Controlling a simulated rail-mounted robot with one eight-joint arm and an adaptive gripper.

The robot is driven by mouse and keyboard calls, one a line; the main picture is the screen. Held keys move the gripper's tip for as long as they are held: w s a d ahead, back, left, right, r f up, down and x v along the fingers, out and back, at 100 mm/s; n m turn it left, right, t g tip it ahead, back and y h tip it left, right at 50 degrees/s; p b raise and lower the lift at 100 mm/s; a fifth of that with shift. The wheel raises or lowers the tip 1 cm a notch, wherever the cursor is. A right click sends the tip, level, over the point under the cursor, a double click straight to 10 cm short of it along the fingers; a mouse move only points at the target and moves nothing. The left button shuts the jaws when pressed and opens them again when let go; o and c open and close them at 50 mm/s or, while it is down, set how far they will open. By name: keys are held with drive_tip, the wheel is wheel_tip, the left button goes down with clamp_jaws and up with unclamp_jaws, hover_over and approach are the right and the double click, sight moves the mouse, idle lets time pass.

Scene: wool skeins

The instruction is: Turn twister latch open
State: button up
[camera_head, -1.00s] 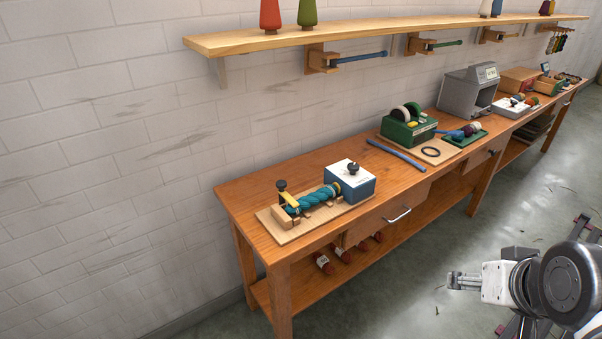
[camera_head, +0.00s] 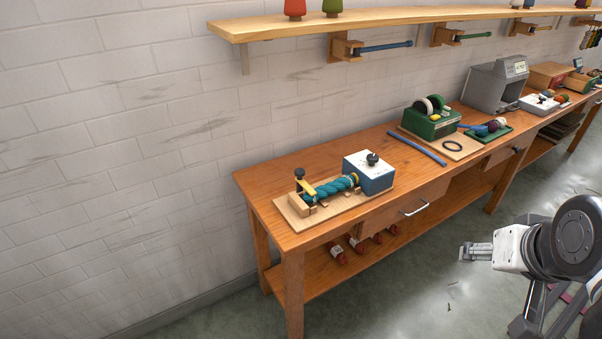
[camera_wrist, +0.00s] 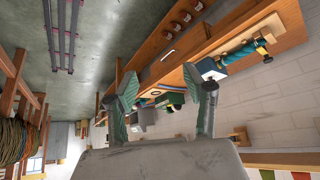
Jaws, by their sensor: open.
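The twister stands on a light wooden board (camera_head: 290,213) at the near left end of the workbench. It has a blue box with a white top (camera_head: 369,172) and a black knob, and a teal twisted skein (camera_head: 331,190) stretched from it to a wooden block. A yellow latch piece (camera_head: 305,187) with a black knob sits at the block's end. The twister also shows at the upper right in the wrist view, with its teal skein (camera_wrist: 236,54). My gripper (camera_head: 464,252) is open and empty, off the bench's front; its two fingers (camera_wrist: 168,88) stand apart in the wrist view.
The wooden workbench (camera_head: 258,187) runs along the white brick wall, below a shelf (camera_head: 290,25) with wooden brackets. A blue rod (camera_head: 417,147), a green winder (camera_head: 432,122) and a grey machine (camera_head: 494,88) lie farther right.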

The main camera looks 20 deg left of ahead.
drive_tip(key=w+a+r, duration=0.5)
drive_tip(key=w+a, duration=0.1)
drive_tip(key=w, duration=0.3)
drive_tip(key=g+p, duration=0.2)
drive_tip(key=p, duration=0.1)
hover_over(300, 171)
drive_tip(key=s, duration=0.5)
wheel_tip(300, 171, down, 9)
drive_tip(key=shift+n, duration=0.3)
drive_tip(key=x, duration=1.3)
drive_tip(key=shift+s+f, duration=0.25)
drive_tip(key=shift+s, duration=0.05)
clamp_jaws()
